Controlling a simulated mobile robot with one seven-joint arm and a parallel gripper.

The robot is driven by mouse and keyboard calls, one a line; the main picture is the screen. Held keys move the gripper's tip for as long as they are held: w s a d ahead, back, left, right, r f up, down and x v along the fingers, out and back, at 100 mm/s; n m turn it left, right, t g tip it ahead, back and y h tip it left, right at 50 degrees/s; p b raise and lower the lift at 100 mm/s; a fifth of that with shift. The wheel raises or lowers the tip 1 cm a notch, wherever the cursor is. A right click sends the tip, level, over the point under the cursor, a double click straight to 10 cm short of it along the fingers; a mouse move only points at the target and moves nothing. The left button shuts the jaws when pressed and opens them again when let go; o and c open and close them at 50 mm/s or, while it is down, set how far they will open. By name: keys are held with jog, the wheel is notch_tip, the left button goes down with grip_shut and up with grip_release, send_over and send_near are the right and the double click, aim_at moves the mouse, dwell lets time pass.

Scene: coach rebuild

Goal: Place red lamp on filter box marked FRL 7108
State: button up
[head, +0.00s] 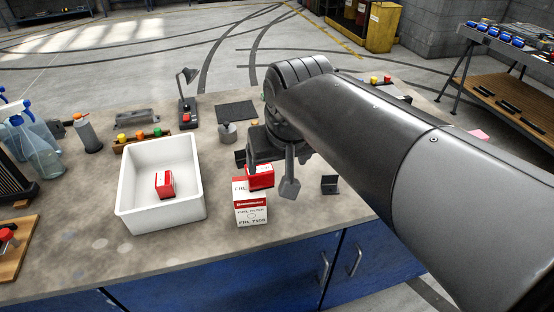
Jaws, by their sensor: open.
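The filter box marked FRL 7108 (251,211), white with a red band, stands upright near the bench's front edge. A small red carton (261,179), apparently the red lamp, is on the right part of its top. I cannot tell whether it sits flat. My gripper (266,174) is open around this carton, with one finger at its right and the other partly hidden at its left. Another red carton (165,184) lies in the white bin (131,213) to the left.
Spray bottles (36,150) are at the left, and a small dark block (329,184) is right of the filter box. The bench (225,245) is clear in front of the box.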

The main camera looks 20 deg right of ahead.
jog(key=s+d+f, duration=0.2)
jog(key=s+f, duration=0.2)
jog(key=s, duration=0.2)
jog(key=shift+s+f+t, duration=0.3)
jog(key=shift+f+t, duration=0.05)
jog(key=shift+t, duration=0.05)
jog(key=shift+o, duration=0.4)
jog(key=shift+d, duration=0.1)
dwell(0.7)
jog(key=g, duration=0.1)
send_near(259, 168)
jog(key=f, duration=0.1)
jog(key=x, duration=1.1)
jog(key=shift+w+f, duration=0.1)
jog(key=shift+w, duration=0.2)
